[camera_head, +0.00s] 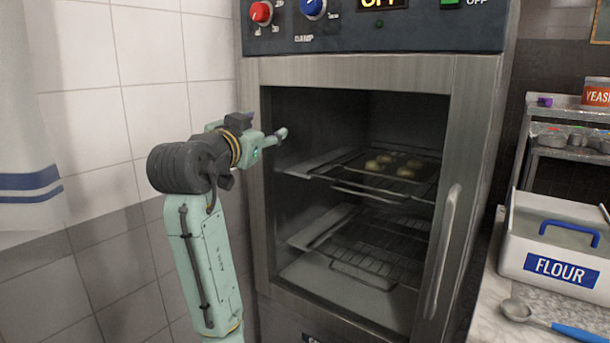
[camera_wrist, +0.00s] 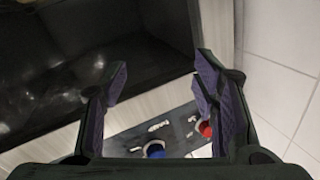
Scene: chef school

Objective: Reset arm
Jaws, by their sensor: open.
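My gripper (camera_head: 266,141) is in front of the oven's left frame, level with the upper part of the opening. In the wrist view its two purple-padded fingers (camera_wrist: 158,92) stand wide apart with nothing between them. The oven (camera_head: 350,72) is a tall metal cabinet with a dark interior. Its front opening is in view, with a long vertical handle (camera_head: 443,250) at the right side. In the wrist view the oven front appears tilted, with a red knob (camera_wrist: 205,129) and a blue knob (camera_wrist: 154,150) beyond the fingers.
Several small dough pieces (camera_head: 388,163) lie on the oven's upper rack (camera_head: 342,183). A lower rack (camera_head: 350,262) looks empty. A white flour bin (camera_head: 515,235) and a blue-handled scoop (camera_head: 517,310) are on the right counter. A tiled wall (camera_head: 95,140) and a striped cloth (camera_head: 25,150) are at left.

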